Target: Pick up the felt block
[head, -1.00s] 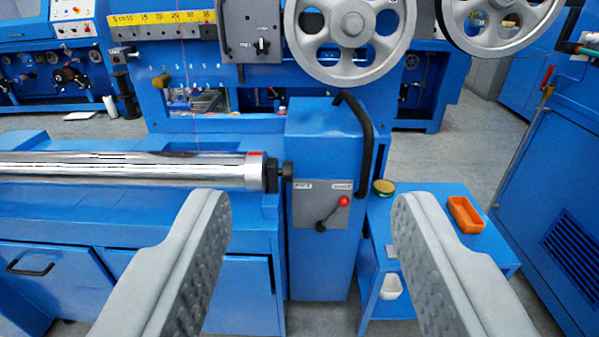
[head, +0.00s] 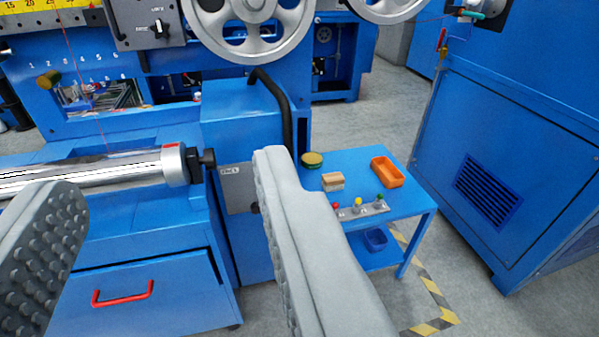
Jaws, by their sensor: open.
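A small tan block (head: 333,181), which looks like the felt block, lies on the blue side table (head: 362,158) right of the machine. The block is not between the fingers.
The tin (head: 312,160) and orange tray (head: 387,172) share the tabletop with a strip of coloured knobs (head: 360,209). The blue machine with a steel roller (head: 95,172) stands left. A blue cabinet (head: 500,170) stands right, with open floor between it and the table.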

